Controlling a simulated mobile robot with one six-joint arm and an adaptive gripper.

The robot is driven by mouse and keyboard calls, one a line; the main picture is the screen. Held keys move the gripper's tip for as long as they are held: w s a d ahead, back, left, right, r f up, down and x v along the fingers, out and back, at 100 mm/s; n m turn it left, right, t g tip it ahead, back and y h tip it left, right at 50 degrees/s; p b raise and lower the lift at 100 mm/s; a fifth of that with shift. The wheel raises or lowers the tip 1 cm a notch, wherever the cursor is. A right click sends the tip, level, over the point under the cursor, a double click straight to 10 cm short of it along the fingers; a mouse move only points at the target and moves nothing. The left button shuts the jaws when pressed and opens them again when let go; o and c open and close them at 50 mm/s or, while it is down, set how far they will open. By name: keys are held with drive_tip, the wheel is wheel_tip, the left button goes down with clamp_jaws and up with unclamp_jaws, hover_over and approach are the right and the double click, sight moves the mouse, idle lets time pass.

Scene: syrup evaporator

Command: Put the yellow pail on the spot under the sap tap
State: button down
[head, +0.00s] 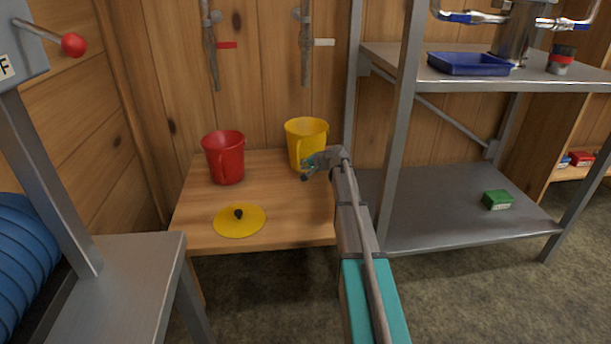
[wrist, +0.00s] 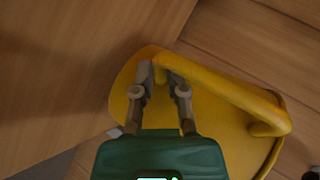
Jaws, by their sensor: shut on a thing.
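The yellow pail (head: 305,131) is upright at the back right of the wooden bench, below the right-hand tap pipe (head: 305,50) with a white tag. Whether its base touches the bench is hard to tell. My gripper (head: 310,167) is at the pail's front. In the wrist view my gripper (wrist: 160,85) is shut on the handle of the yellow pail (wrist: 220,125), which fills much of that view. The spot under the pail is hidden. A second tap pipe (head: 211,50) with a red tag hangs to the left.
A red pail (head: 226,160) stands left of the yellow one on the bench (head: 290,225). A yellow lid (head: 239,222) with a dark knob lies in front. A metal shelf (head: 440,205) with an upright post stands close on the right of my arm.

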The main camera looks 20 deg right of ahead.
drive_tip(key=shift+f, duration=0.1)
drive_tip(key=shift+w+d+f+b, duration=0.1)
drive_tip(key=shift+w+f+b, duration=0.35)
drive_tip(key=shift+b, duration=0.15)
wheel_tip(320, 180, down, 3)
drive_tip(key=b, duration=0.3)
drive_tip(key=shift+f, duration=0.1)
drive_tip(key=c, duration=0.7)
unclamp_jaws()
drive_tip(key=shift+s, duration=0.1)
